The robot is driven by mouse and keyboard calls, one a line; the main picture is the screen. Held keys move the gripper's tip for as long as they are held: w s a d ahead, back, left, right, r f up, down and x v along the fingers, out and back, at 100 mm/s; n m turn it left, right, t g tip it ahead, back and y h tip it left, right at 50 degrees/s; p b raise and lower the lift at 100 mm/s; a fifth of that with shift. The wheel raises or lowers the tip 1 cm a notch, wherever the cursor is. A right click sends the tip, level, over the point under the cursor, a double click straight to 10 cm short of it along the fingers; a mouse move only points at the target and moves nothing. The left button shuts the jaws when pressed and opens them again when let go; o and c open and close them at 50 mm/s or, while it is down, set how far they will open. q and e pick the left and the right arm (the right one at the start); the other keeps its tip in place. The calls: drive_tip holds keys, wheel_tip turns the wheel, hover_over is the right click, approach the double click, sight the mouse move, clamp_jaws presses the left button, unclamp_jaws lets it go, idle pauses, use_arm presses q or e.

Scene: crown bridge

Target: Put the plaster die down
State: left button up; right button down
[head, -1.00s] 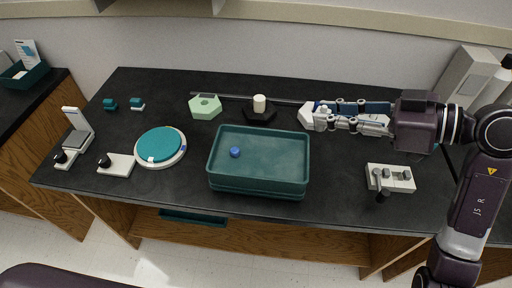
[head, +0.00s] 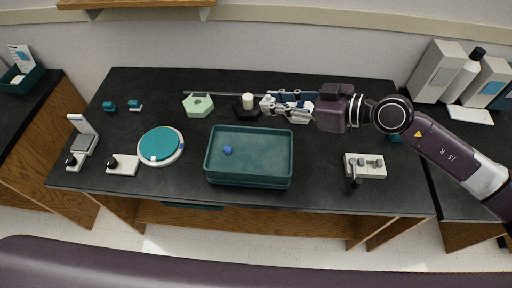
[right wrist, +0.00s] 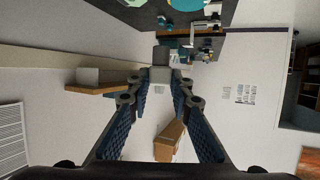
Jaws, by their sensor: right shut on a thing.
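My right gripper (head: 266,106) reaches in from the right over the back of the black bench in the head view. Its fingers are shut on a pale grey-white block, the plaster die (right wrist: 160,66), which shows between the fingertips in the right wrist view. In the head view the die is small and hard to tell from the fingertips. Just left of the fingertips, a cream cylinder (head: 248,101) stands on a black hexagonal base (head: 240,112). Whether the die touches anything is unclear. My left gripper is not in view.
A mint-green hexagonal block (head: 198,106) sits left of the black base. A deep teal tray (head: 249,181) holding a small blue piece (head: 228,150) stands in front. A round teal pad (head: 160,145) and a pale fixture (head: 365,166) flank it. Bare bench lies between tray and fixture.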

wheel_tip(320, 180, down, 19)
drive_tip(key=b, duration=0.3)
drive_tip(key=shift+a, duration=0.1)
drive_tip(key=shift+f, duration=0.25)
drive_tip(key=shift+f, duration=0.1)
drive_tip(key=shift+f, duration=0.1)
drive_tip(key=c, duration=1.7)
unclamp_jaws()
drive_tip(key=shift+c, duration=0.2)
